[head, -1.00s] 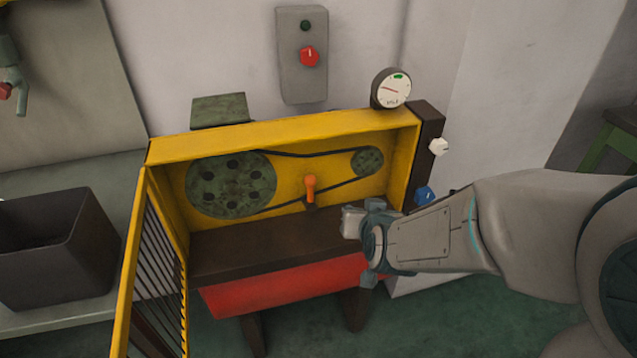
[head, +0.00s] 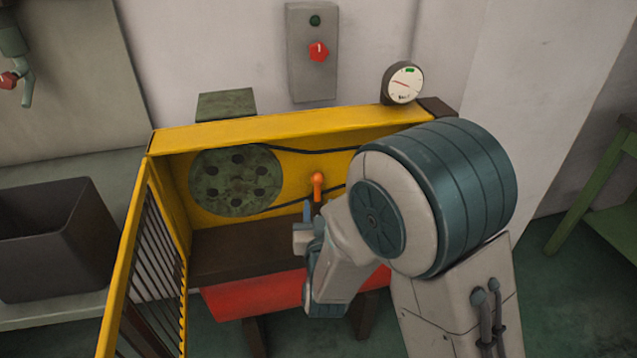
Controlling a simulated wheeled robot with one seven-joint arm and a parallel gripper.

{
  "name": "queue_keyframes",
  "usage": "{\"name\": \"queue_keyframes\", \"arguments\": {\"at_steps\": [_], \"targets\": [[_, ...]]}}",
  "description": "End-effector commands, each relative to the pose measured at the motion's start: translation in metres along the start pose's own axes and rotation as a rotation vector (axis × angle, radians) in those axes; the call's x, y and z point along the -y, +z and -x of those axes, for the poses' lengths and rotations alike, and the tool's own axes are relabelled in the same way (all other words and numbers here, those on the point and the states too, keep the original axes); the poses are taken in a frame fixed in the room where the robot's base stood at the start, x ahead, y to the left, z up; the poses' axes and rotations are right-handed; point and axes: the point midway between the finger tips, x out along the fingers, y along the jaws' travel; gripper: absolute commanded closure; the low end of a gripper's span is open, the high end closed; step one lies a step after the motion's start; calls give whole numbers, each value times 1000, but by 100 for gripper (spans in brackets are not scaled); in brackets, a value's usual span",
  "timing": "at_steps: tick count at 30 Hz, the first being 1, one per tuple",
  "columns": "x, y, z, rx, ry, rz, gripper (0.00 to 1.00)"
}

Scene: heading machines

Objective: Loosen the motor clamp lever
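The motor clamp lever, an orange handle (head: 317,184), stands inside the yellow machine housing (head: 270,134), between the large green pulley (head: 236,180) and the right side. It seems to point toward the camera, so its end shows as a round knob. My gripper (head: 305,222) is just below and slightly left of the lever, in front of the dark ledge. One bluish finger points up close to the handle. I cannot tell whether it touches. My wrist hides part of the gripper, and its opening is unclear. My arm hides the small pulley and the housing's right side.
The yellow barred guard door (head: 150,265) stands open at the left. A grey control box with a red knob (head: 319,51) hangs on the wall above. A gauge (head: 404,84) sits on top at the right. A dark bin (head: 55,240) stands at the left.

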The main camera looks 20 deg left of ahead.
Motion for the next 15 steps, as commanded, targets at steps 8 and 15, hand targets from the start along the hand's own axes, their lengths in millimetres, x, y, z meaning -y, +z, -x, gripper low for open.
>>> {"name": "queue_keyframes", "arguments": {"at_steps": [8, 15], "targets": [[-1, 0, -58, 0, 2, 0, 62], [-1, 0, -87, 1, 1, -1, 62]]}}
